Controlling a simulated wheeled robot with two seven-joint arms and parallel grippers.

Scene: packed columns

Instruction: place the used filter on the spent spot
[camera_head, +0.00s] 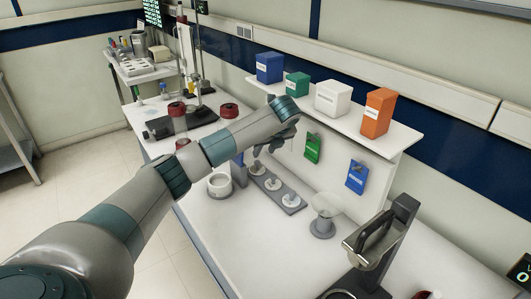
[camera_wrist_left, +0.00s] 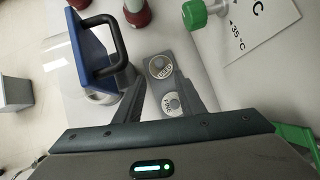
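My left gripper (camera_wrist_left: 161,84) reaches over the grey strip on the bench; its two fingers stand apart with nothing seen gripped between them. In the left wrist view a round disc lettered like "USED" (camera_wrist_left: 160,67) lies on the grey strip (camera_wrist_left: 176,84), around the level of the fingertips. A second pale lettered disc (camera_wrist_left: 170,102) shows between the fingers; its word is hard to read. I cannot tell which spot is the spent one. My right gripper is not seen.
A blue panel with a black handle (camera_wrist_left: 117,45) stands close left of my left fingers. A white cup (camera_head: 219,185) is left of the strip, a clear funnel-like vessel (camera_head: 324,220) right of it. A shelf (camera_head: 340,120) holds coloured boxes above.

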